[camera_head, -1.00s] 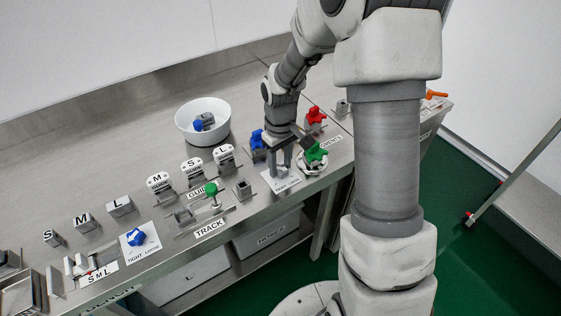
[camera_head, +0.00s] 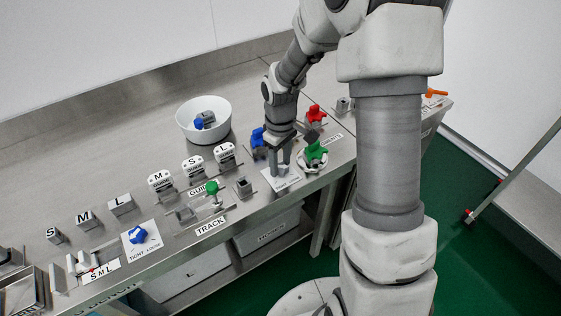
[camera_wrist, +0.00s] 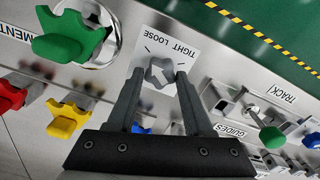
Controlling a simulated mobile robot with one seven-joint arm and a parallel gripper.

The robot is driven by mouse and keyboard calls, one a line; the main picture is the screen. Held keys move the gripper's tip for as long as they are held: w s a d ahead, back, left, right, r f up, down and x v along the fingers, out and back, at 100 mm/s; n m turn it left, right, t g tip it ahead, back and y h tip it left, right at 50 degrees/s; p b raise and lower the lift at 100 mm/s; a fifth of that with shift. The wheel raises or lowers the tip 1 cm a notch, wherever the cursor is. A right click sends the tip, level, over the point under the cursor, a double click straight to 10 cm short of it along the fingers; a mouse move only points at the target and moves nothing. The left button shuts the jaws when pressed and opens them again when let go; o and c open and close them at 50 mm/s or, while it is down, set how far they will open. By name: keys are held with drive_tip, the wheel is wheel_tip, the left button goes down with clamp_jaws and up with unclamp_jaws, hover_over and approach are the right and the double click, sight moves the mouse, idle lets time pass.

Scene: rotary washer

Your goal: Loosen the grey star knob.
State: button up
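The grey star knob (camera_wrist: 160,73) sits on a white card (camera_wrist: 190,52) marked TIGHT and LOOSE. In the wrist view it lies between the two fingertips of my gripper (camera_wrist: 160,75). The fingers stand on either side of the knob, very close to it. I cannot tell whether both press on it. In the head view my gripper (camera_head: 280,166) points down over the card (camera_head: 290,183), and its fingers largely hide the knob.
A green knob (camera_head: 315,152) stands close to the right of my gripper, with a red one (camera_head: 315,113) behind it. A blue part (camera_head: 258,139) is close on the left. A white bowl (camera_head: 182,127) stands farther back. A green-topped track fixture (camera_head: 212,188) is to the left.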

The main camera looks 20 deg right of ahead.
sight(280, 166)
drive_tip(key=o, duration=0.3)
wheel_tip(280, 166, up, 17)
drive_tip(key=p, duration=0.2)
drive_tip(key=shift+r, duration=0.2)
idle(0.5)
